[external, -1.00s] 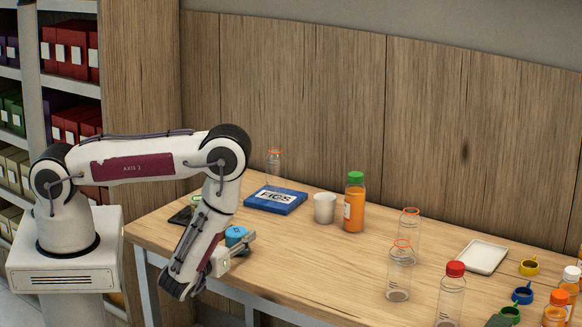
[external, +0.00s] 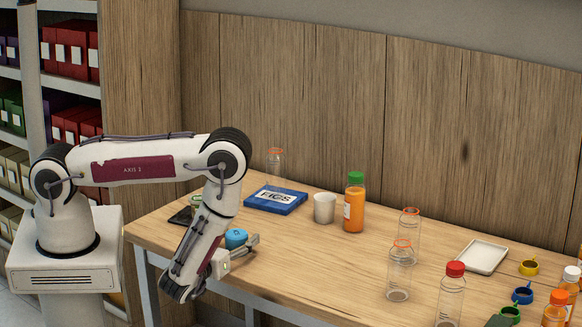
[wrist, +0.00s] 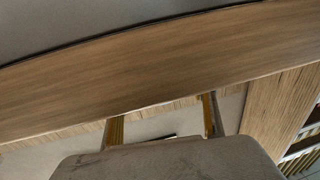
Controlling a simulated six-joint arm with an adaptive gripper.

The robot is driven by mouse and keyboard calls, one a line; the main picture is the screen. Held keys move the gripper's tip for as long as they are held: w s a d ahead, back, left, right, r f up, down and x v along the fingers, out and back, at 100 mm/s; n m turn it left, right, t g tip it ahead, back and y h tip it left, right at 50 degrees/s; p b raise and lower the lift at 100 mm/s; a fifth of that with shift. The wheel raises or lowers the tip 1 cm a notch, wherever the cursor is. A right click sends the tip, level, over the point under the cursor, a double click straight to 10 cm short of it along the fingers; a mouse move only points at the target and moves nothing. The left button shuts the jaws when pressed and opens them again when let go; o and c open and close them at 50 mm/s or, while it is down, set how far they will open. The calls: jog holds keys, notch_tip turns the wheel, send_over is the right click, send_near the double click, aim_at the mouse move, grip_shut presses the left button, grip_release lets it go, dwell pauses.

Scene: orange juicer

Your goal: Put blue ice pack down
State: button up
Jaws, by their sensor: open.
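A small rounded blue item (external: 236,238), which I take for the blue ice pack, is at the table's front edge beside my gripper (external: 246,246) in the external view. My gripper is low and open, its visible finger reaching along the near right side of the item. I cannot tell whether they touch. In the wrist view my gripper (wrist: 162,118) shows two spread fingers; the blue item is not visible there, and the camera's lower view is blocked by a grey housing. A flat blue lettered pack (external: 276,201) lies farther back on the table.
A dark flat item (external: 181,215) lies behind my forearm. A white cup (external: 324,208), an orange juice bottle (external: 354,208) and clear bottles (external: 399,275) stand to the right. A white tray (external: 482,257) is at the right. Bare wood lies in front of the cup.

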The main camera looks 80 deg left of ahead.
aim_at(230, 241)
jog(key=shift+v, duration=1.2)
jog(key=shift+r+v, duration=0.25)
jog(key=shift+v, duration=2.4)
jog(key=shift+o, duration=0.5)
jog(key=shift+s+a, duration=0.1)
jog(key=shift+s, duration=0.1)
